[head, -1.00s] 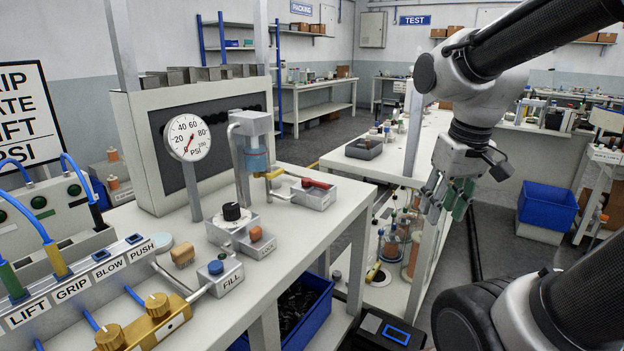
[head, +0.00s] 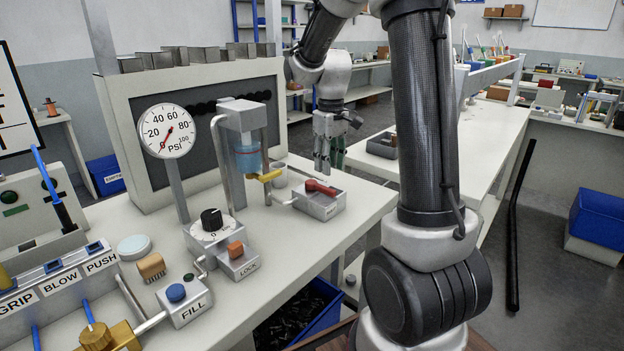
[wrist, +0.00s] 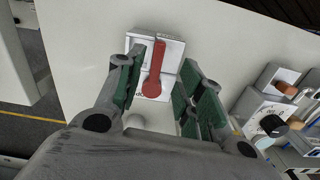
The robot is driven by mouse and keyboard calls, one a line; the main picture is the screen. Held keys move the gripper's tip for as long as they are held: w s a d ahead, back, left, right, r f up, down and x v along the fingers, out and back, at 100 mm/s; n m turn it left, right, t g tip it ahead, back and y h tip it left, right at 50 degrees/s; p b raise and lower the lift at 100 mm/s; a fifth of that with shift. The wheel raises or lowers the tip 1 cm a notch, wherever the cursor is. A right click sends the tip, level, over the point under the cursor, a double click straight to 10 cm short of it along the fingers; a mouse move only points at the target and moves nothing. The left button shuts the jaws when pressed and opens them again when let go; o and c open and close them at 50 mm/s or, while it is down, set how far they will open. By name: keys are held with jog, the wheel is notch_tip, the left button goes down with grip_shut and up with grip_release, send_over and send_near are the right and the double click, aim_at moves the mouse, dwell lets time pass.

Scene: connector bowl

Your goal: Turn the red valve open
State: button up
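The red valve (head: 320,187) is a red lever handle on a small grey box (head: 320,205) near the right end of the bench. In the wrist view the red lever (wrist: 154,70) points away from me, with its round hub nearer. My gripper (head: 328,165) hangs just behind and above the valve in the head view, pointing down. In the wrist view my gripper (wrist: 160,95) is open, with its green-padded fingers apart and the lever showing between them. I see no contact with the lever.
Left of the valve stand a clear blue cylinder fixture (head: 248,150), a pressure gauge (head: 167,131) reading near zero, a black knob (head: 212,220), an orange LOCK switch (head: 235,249) and a blue FILL button (head: 175,292). The white bench top (head: 290,240) is clear in front of the valve.

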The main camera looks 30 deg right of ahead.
aim_at(327, 188)
jog(key=shift+w+r+n, duration=0.2)
jog(key=shift+w+n, duration=0.1)
jog(key=shift+w, duration=0.2)
jog(key=shift+s+a+f, duration=0.1)
jog(key=shift+f, duration=0.05)
notch_tip(327, 188, down, 8)
jog(key=shift+r, duration=0.25)
grip_shut()
